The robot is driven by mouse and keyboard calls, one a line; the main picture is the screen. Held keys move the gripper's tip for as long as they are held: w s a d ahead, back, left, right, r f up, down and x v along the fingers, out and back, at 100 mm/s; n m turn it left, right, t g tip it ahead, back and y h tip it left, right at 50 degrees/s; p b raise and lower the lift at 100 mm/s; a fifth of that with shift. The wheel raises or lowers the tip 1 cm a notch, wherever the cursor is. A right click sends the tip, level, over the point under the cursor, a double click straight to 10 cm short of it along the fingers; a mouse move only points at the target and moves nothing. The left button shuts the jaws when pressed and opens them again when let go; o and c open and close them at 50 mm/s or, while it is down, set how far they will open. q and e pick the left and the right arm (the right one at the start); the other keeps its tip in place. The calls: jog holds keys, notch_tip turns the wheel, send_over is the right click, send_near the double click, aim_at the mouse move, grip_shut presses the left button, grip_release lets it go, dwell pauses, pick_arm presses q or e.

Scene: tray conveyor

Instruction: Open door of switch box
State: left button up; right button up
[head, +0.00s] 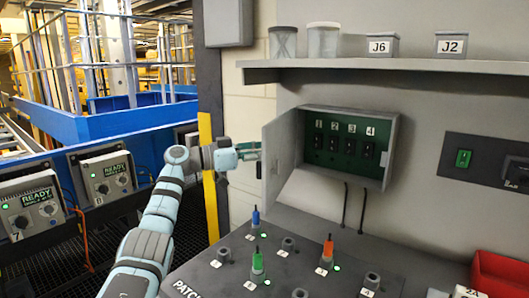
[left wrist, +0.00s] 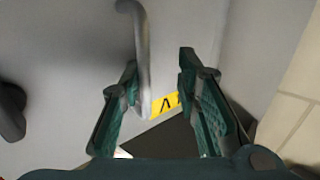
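The grey switch box (head: 392,150) is on the wall with its door (head: 283,155) swung open to the left. Inside is a green panel (head: 340,146) with several black switches numbered from 1 to 4. My left gripper (head: 257,150) is at the outer side of the door, near its free edge. In the left wrist view its fingers (left wrist: 158,62) are apart, with a grey bar handle (left wrist: 143,60) between them, close to the left finger. A yellow label (left wrist: 164,104) shows beyond. Whether a finger touches the handle is unclear. My right gripper is not in view.
A shelf (head: 400,67) with jars and labelled boxes is above the switch box. Below is a patch panel (head: 205,283) with coloured plugs. A red bin (head: 500,272) is at the lower right. A yellow-edged post (head: 208,170) stands close behind my left wrist.

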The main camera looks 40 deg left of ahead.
pick_arm(q)
jog(key=v, duration=1.3)
